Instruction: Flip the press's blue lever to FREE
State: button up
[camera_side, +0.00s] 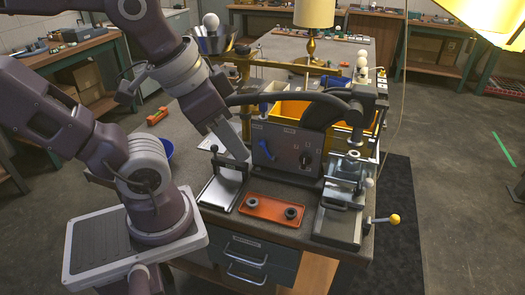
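A small blue lever (264,148) sits tilted on the left part of the front of a dark grey box (285,160). Any lettering by the lever is too small to read. The metal press (345,190) stands to the right of the box, with a yellow ball-ended handle (394,219) sticking out at its right. My gripper (238,153) points down just left of the box, apart in the picture from the blue lever. Its fingers are too small and blended to tell whether they are open or shut.
An orange tray (270,220) with two dark round parts lies in front of the box. A metal plate fixture (222,188) stands below my gripper. A yellow bin (290,108) and a brass lamp with a shade (314,14) are behind. A thick dark hose arches over the box.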

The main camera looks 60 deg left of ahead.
jog(key=a+f+m+g+y, duration=0.1)
jog(key=f+m+g, duration=0.1)
jog(key=s+a+f+m+g+y, duration=0.1)
jog(key=a+f+m+g, duration=0.1)
jog(key=a+f+m+g+y, duration=0.1)
jog(key=f+m, duration=0.1)
jog(key=shift+s+a+f+g, duration=0.2)
jog(key=shift+s+g, duration=0.1)
jog(key=shift+g, duration=0.1)
grip_shut()
jog(key=w+a+f+m+t+y, duration=0.1)
jog(key=w+a+f+m+y, duration=0.2)
jog(key=m, duration=0.7)
jog(key=w+a+f+m+t+y, duration=0.2)
jog(key=f+m+y, duration=0.3)
jog(key=m, duration=0.5)
jog(key=w+a+f+m+t+y, duration=0.2)
jog(key=w+a+f+m+y, duration=0.1)
jog(key=m, duration=0.7)
notch_tip(320, 180, down, 3)
jog(key=shift+w+a+r+m+y, duration=0.2)
jog(key=shift+w+a+m+y, duration=0.2)
jog(key=shift+a+y, duration=0.55)
